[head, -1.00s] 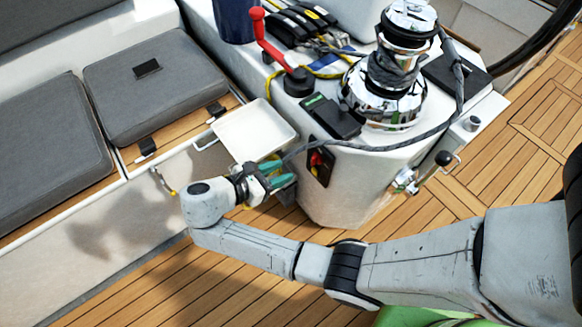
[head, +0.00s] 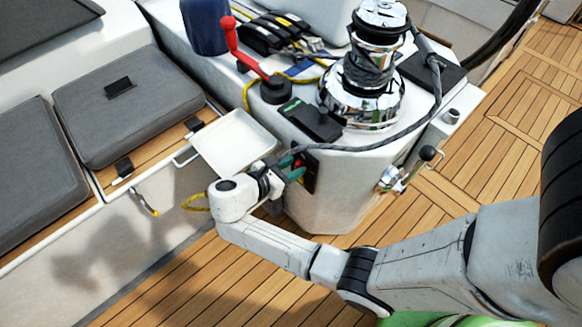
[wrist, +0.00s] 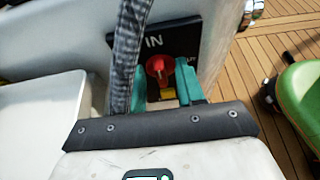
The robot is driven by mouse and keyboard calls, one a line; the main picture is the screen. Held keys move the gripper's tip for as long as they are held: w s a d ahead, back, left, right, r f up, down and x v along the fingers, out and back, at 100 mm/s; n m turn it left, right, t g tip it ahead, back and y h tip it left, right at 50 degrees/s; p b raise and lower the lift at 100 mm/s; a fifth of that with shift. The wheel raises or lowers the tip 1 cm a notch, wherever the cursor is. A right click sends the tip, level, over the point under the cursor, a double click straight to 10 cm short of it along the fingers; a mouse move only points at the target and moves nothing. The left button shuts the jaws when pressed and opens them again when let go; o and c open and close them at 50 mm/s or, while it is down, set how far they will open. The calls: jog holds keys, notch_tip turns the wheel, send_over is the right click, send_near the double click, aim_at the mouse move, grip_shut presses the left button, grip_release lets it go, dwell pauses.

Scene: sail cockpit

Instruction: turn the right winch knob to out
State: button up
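The winch knob (wrist: 158,67) is red and sits on a black panel (wrist: 181,38) marked "IN" on top, with partly hidden lettering at the right. A small yellow part shows below the knob. My gripper (wrist: 163,72) is open in the wrist view, its two teal fingers on either side of the knob with gaps. I cannot tell whether they reach around it or stop short. In the head view my gripper (head: 291,167) is at the panel on the white console's side and hides most of the knob.
A grey rope (wrist: 129,45) hangs beside the left finger and crosses the panel's left edge. A white tray (head: 235,142) sits left of the panel. A chrome winch (head: 362,95) and red-handled crank (head: 232,45) stand on the console. A lever (head: 427,153) juts out right.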

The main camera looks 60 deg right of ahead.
grip_shut()
jog(key=shift+s, duration=0.1)
dwell(0.6)
jog(key=shift+s+a+f+m+t+h+b, duration=0.1)
jog(key=shift+s+f+m+t+h+b, duration=0.3)
jog(key=shift+m+t+h+b, duration=1)
jog(key=shift+s+a+f+m+t+h+b, duration=0.1)
jog(key=shift+s+f+m+t+h+b, duration=0.25)
jog(key=shift+m+b, duration=2)
jog(key=shift+s+a+f+m+t+h+b, duration=0.2)
jog(key=shift+f+m+t+h+b, duration=0.55)
jog(key=shift+m, duration=2.2)
jog(key=shift+d+r+t, duration=0.1)
jog(key=shift+r+t, duration=0.2)
